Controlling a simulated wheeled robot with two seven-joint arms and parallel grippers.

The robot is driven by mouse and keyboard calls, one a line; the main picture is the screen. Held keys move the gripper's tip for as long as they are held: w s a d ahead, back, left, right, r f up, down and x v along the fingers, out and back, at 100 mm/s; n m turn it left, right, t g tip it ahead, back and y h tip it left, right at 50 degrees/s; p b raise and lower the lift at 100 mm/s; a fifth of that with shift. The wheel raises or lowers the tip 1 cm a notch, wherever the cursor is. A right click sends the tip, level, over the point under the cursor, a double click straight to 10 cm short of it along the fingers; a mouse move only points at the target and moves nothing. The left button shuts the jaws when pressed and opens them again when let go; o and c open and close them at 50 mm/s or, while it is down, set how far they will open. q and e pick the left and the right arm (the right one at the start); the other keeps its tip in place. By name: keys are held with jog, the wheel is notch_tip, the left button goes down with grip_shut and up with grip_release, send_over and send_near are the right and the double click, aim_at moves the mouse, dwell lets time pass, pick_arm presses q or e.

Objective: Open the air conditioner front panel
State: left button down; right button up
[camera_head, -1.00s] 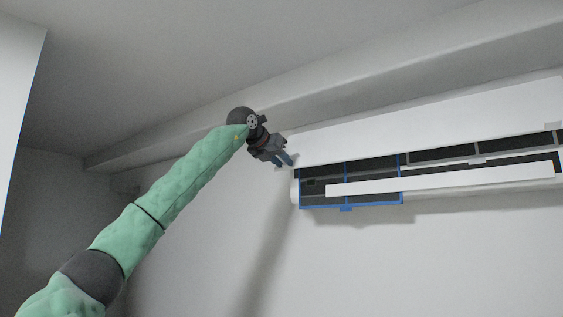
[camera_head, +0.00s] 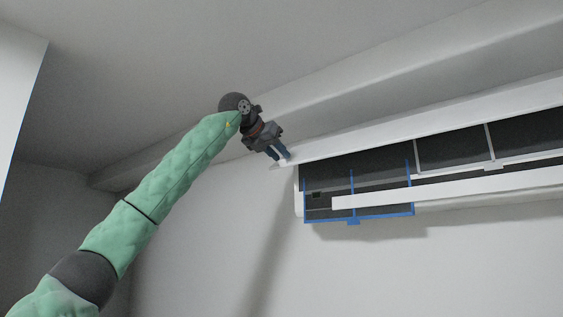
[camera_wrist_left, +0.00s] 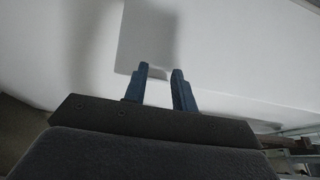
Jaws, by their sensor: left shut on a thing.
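The air conditioner's white front panel (camera_head: 430,116) is raised and seen nearly edge-on, slanting up to the right in the head view. Below it the unit shows dark filters with a blue frame (camera_head: 380,214) at the left end. My left gripper (camera_head: 282,160) is at the panel's lower left corner, shut on its edge. In the left wrist view the blue fingers (camera_wrist_left: 160,76) are a little apart, in front of a broad white surface that seems to be the panel (camera_wrist_left: 225,40). My right gripper is in neither view.
A white louver strip (camera_head: 460,188) runs along the unit's lower front. A ceiling beam (camera_head: 400,80) passes close above the panel and my left wrist. The wall (camera_head: 400,270) below the unit is clear.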

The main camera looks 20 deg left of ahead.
pick_arm(q)
jog(key=shift+s+a+r, duration=0.15)
jog(key=shift+s+r, duration=0.15)
jog(key=shift+r, duration=0.4)
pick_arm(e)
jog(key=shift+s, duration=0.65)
pick_arm(q)
jog(key=c, duration=1.1)
grip_release()
jog(key=shift+f, duration=0.1)
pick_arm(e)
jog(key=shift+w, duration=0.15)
pick_arm(q)
jog(key=b+v, duration=0.3)
jog(key=v, duration=0.4)
jog(key=shift+s+a+b, duration=0.15)
jog(key=shift+s+b, duration=0.1)
jog(key=shift+b, duration=0.1)
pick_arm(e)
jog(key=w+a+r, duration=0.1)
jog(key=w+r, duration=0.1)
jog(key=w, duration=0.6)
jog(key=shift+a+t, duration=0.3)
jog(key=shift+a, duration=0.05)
